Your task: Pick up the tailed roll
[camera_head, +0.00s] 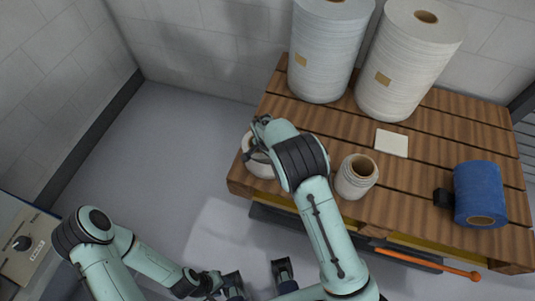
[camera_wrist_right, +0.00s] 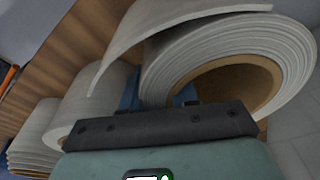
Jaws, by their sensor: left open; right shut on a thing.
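The tailed roll (camera_wrist_right: 235,60) is white with a brown core, and a loose strip of film arcs off its top to the left in the right wrist view. My right gripper (camera_wrist_right: 160,95) is shut on the roll's wound wall, its blue fingers partly hidden by the film. In the head view the white roll (camera_head: 259,166) shows at the pallet's left edge, mostly covered by my right arm; I cannot tell whether it touches the boards. My left gripper (camera_head: 258,280) is open and empty at the bottom, in front of the pallet.
The wooden pallet (camera_head: 425,170) carries two tall white rolls (camera_head: 328,50) at the back, a small white roll (camera_head: 355,182), a white card (camera_head: 391,143) and a blue roll (camera_head: 478,190) at right. An orange rod (camera_head: 430,264) sticks out in front. The floor at left is clear.

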